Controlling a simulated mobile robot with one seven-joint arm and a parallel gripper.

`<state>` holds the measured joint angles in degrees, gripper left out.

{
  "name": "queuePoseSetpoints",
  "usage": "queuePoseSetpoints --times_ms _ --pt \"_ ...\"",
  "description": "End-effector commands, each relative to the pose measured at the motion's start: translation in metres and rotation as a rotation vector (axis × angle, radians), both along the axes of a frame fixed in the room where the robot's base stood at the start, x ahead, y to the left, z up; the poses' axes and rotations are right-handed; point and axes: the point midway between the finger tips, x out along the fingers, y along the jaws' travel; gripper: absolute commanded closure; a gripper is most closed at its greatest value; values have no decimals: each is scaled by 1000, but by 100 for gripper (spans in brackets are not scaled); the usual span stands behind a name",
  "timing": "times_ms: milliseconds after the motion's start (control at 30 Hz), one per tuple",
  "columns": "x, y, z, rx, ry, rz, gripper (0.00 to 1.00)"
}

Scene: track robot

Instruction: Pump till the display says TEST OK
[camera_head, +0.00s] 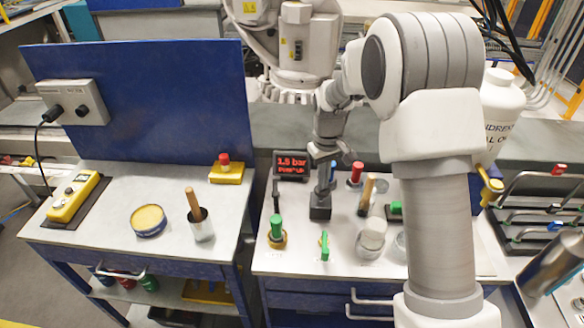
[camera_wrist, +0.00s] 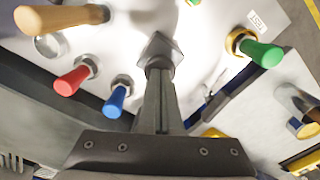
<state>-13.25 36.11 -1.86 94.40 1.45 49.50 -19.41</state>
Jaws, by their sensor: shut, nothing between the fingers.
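The display (camera_head: 291,164) stands at the back of the right-hand bench. It shows red text that reads about "1.5 bar", with a smaller line below that looks like "PUMP UP". My gripper (camera_head: 321,205) is shut and points down over the bench in front of the display. It also shows in the wrist view (camera_wrist: 158,55), with a dark block shape at its fingertips. I cannot tell whether the tips touch anything below. A green handle on a brass fitting (camera_head: 277,231) stands to its left. I cannot tell which handle works the pump.
A wooden handle (camera_head: 367,192), a red handle (camera_head: 356,172) and a blue handle (camera_wrist: 115,100) stand near my gripper. A smaller green handle (camera_head: 324,246) is in front. The left bench holds a yellow control box (camera_head: 75,197) and a yellow-topped tin (camera_head: 149,219).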

Motion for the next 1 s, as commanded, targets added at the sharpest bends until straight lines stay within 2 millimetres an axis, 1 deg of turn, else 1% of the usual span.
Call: queuePoseSetpoints --times_ms 33,267,467,900,933,1000 --pt "-1 0 -6 0 2 0 100" --pt "-1 0 -18 -1 2 -1 100" --pt "0 0 -10 -1 2 -1 100" --pt "0 -1 22 0 0 -1 100" --pt "0 -1 18 -1 1 -1 100" --pt "0 -1 17 -1 1 -1 100"
